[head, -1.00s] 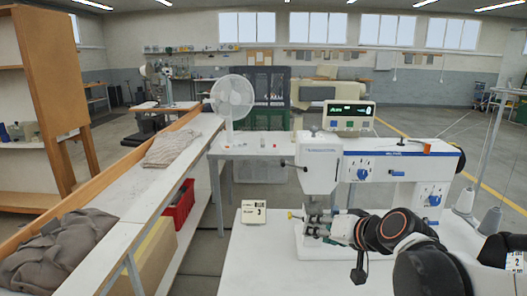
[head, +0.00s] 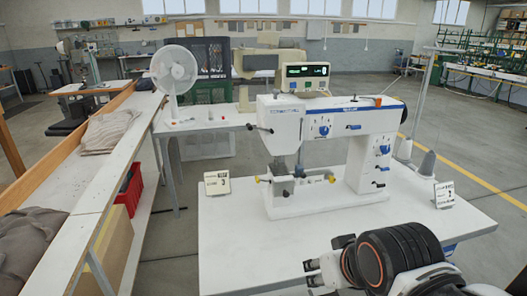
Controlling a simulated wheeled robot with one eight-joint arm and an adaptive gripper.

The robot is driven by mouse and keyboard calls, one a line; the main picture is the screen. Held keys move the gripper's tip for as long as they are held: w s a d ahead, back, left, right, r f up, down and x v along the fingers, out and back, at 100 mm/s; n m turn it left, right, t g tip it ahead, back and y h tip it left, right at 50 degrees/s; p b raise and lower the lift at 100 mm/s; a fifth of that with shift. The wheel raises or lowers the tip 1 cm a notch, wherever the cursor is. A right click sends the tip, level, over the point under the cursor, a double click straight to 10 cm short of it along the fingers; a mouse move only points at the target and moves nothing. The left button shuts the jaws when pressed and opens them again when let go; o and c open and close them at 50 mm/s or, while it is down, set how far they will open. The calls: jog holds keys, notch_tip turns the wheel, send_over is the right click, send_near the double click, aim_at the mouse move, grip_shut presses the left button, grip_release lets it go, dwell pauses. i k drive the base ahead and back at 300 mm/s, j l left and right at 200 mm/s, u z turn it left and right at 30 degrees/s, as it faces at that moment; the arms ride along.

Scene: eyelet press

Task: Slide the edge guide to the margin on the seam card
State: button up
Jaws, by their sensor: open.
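The white sewing-type machine (head: 345,135) stands on the white table in the head view. Low at its needle end is a small metal assembly (head: 283,186) with a yellow knob (head: 259,179) on the left and another yellow knob (head: 332,178) on the right. The edge guide seems to be part of this assembly, but its exact position is too small to read. A card marked 3 (head: 217,183) stands left of the machine, and a card marked 2 (head: 444,194) stands right. My gripper (head: 308,273) is open and empty, in front of the machine and apart from it.
The white table (head: 235,250) is clear at its front left. A thread stand with grey cones (head: 426,165) is behind the right card. A fan (head: 174,72) stands on a side table at the back left. A long bench with cloth (head: 107,130) runs along the left.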

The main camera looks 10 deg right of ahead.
aim_at(299, 169)
jog(key=z, duration=1.55)
jog(key=u, duration=1.3)
jog(key=i+j+z, duration=0.3)
jog(key=j, duration=0.25)
